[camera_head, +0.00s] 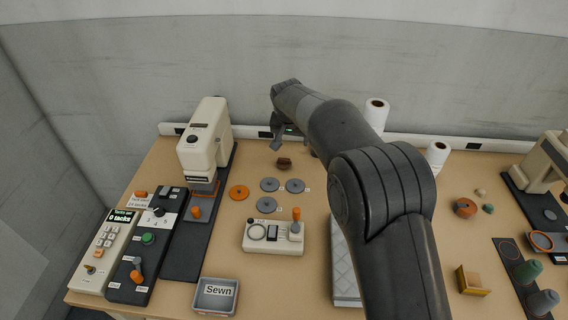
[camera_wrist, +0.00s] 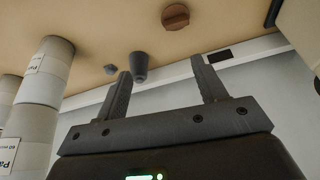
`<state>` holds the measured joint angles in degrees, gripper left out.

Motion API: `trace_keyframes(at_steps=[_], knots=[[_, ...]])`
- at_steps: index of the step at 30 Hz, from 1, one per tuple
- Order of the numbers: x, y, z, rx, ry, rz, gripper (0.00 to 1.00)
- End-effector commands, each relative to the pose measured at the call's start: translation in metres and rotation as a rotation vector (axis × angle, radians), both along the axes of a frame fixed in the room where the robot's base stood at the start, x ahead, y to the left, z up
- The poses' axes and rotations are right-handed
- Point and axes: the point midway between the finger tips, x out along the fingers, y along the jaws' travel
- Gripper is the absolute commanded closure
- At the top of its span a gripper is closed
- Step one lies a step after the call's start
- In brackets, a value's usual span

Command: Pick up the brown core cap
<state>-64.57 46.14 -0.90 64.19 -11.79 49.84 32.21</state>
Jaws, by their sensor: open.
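The brown core cap (camera_head: 284,163) is a small dark brown round piece on the wooden table, behind the grey discs. In the wrist view, what looks like the same brown cap (camera_wrist: 175,16) shows near the top edge, with a ridge across its face. My gripper (camera_head: 277,143) is above and just behind the cap in the head view, apart from it. In the wrist view its two fingers (camera_wrist: 161,64) are spread with nothing between them. The height of the fingers over the table is hard to tell.
A dark grey tapered piece (camera_wrist: 139,67) shows near one finger, with white rolls (camera_wrist: 45,72) at the left. The cream press (camera_head: 205,140), grey discs (camera_head: 270,184), orange disc (camera_head: 239,192) and joystick box (camera_head: 272,237) surround the cap. My arm hides the table's middle.

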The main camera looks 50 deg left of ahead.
Motion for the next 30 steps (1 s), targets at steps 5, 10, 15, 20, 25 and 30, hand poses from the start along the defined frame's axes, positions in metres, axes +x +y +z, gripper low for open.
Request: trace_keyframes(at_steps=[5, 10, 15, 20, 25, 30], knots=[[-0.020, 0.025, -0.022, -0.002, -0.002, 0.023, 0.35], [-0.015, 0.032, -0.044, -0.004, -0.001, 0.024, 0.35], [-0.008, 0.037, -0.067, -0.003, 0.000, 0.024, 0.35], [-0.005, 0.040, -0.076, -0.002, -0.001, 0.024, 0.35], [0.000, 0.044, -0.098, -0.003, 0.000, 0.024, 0.35], [0.006, 0.049, -0.117, -0.002, -0.001, 0.024, 0.35]])
